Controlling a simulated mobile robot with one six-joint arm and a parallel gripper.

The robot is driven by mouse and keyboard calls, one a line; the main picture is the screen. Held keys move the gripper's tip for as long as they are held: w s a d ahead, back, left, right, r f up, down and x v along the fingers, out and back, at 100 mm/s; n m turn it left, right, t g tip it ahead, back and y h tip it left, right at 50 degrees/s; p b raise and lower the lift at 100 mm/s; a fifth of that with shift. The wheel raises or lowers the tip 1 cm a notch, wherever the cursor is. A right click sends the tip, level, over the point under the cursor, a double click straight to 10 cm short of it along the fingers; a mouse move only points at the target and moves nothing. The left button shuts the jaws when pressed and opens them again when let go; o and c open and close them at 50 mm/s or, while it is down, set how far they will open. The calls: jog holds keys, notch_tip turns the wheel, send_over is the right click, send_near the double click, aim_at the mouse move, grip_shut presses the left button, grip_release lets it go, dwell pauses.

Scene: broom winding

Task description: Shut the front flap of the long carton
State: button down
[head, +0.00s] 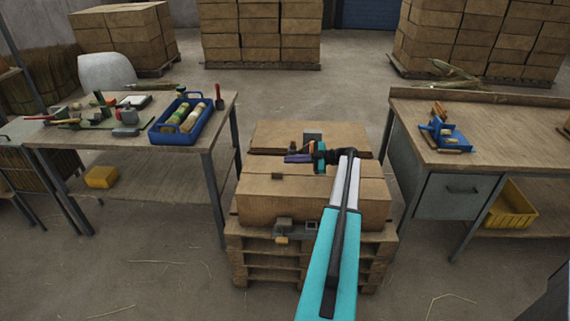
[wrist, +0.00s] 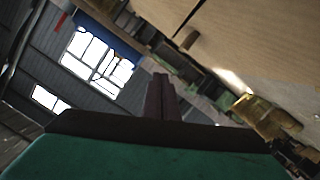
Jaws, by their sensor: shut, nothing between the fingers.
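The long brown carton (head: 300,208) lies across a wooden pallet in the middle of the head view. A broad cardboard panel (head: 278,135) shows at its far side, behind my gripper. A nearer panel (head: 345,187) forms the top towards the front, with a small brown tab (head: 277,176) on it. I cannot tell whether this front panel lies fully flat. My gripper (head: 288,159) is shut and empty above the carton, its purple fingers pointing left. In the wrist view the shut fingers (wrist: 161,95) show beside a tilted brown cardboard surface (wrist: 255,35). My arm hides the carton's right part.
The pallet (head: 262,262) stands between a left table (head: 75,140) with tools and a blue crate (head: 160,137), and a right workbench (head: 500,135) with a drawer. A small grey device (head: 283,226) sits at the carton's front. Stacked boxes stand at the back.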

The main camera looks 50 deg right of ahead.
jog(key=b+v, duration=0.1)
jog(key=v, duration=0.5)
jog(key=shift+d+r, duration=0.25)
jog(key=shift+d, duration=0.15)
